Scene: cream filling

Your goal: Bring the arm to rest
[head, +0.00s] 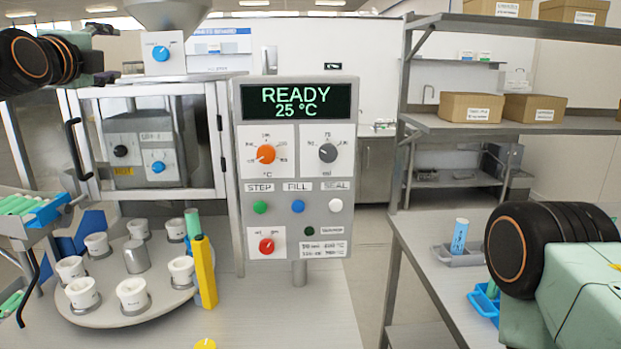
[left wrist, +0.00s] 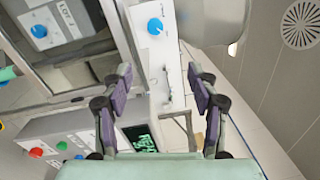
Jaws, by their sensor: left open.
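My left arm comes in at the upper left of the head view, raised in front of the filling machine's upper part. Its gripper (head: 103,29) shows only in part there, near the picture's top edge. In the left wrist view the left gripper (left wrist: 160,76) has its two purple-padded fingers wide apart, with nothing between them. Beyond the fingers are the machine's white housing and blue knob (left wrist: 155,26). At the right of the head view a black and green part of my right arm shows; its gripper is out of the picture.
The control panel (head: 296,222) reads READY 25 °C. A turntable (head: 105,312) with several white cups stands at the lower left, beside a yellow post (head: 205,275). Boxes (head: 471,107) sit on shelves.

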